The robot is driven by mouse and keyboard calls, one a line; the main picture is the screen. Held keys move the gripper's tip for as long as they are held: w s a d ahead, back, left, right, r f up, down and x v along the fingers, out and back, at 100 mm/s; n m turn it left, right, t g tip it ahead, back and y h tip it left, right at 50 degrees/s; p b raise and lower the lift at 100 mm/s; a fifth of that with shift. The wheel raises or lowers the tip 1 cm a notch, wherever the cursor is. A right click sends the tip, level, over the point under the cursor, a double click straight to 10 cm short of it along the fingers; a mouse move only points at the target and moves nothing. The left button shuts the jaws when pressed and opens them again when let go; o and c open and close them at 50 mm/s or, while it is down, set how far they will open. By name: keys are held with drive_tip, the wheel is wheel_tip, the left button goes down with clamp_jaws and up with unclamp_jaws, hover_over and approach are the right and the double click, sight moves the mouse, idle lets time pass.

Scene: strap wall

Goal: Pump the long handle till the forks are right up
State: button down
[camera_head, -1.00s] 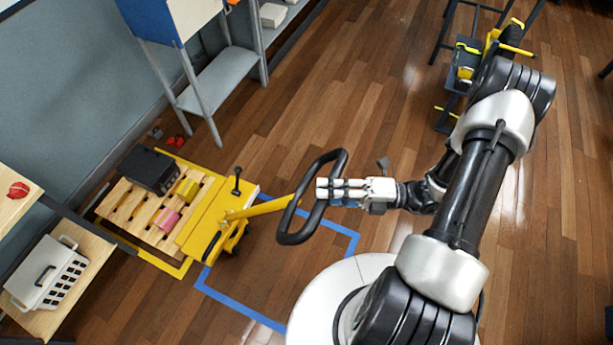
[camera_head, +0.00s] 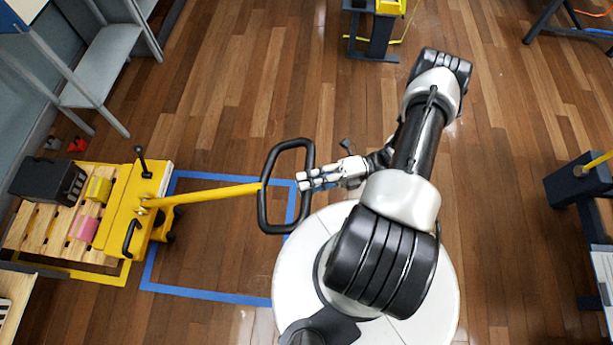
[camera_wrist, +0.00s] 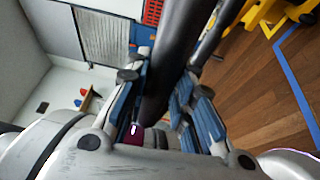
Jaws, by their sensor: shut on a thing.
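The yellow pallet truck (camera_head: 146,212) stands at the left of the head view. Its long yellow handle (camera_head: 215,194) reaches out to the right and ends in a black loop grip (camera_head: 266,215). My gripper (camera_head: 303,182) is at the right side of this loop. In the wrist view the black bar (camera_wrist: 182,45) runs between the fingers of my gripper (camera_wrist: 165,105), which are shut on it. The forks are hidden under the wooden pallet (camera_head: 38,228), so their height cannot be told. The pallet carries a black crate (camera_head: 48,181), a yellow block (camera_head: 98,189) and a pink block (camera_head: 83,229).
Blue tape (camera_head: 205,293) marks the floor under the handle. Yellow tape (camera_head: 75,274) runs along the pallet. A grey shelf unit (camera_head: 100,80) stands at the upper left, and dark stands (camera_head: 375,35) at the top and right. The middle floor is clear.

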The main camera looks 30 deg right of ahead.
drive_tip(key=shift+s+d+f, duration=0.2)
drive_tip(key=shift+f, duration=0.55)
drive_tip(key=c, duration=1.4)
unclamp_jaws()
drive_tip(key=shift+o, duration=0.2)
drive_tip(key=shift+w, duration=0.1)
drive_tip(key=shift+r, duration=0.15)
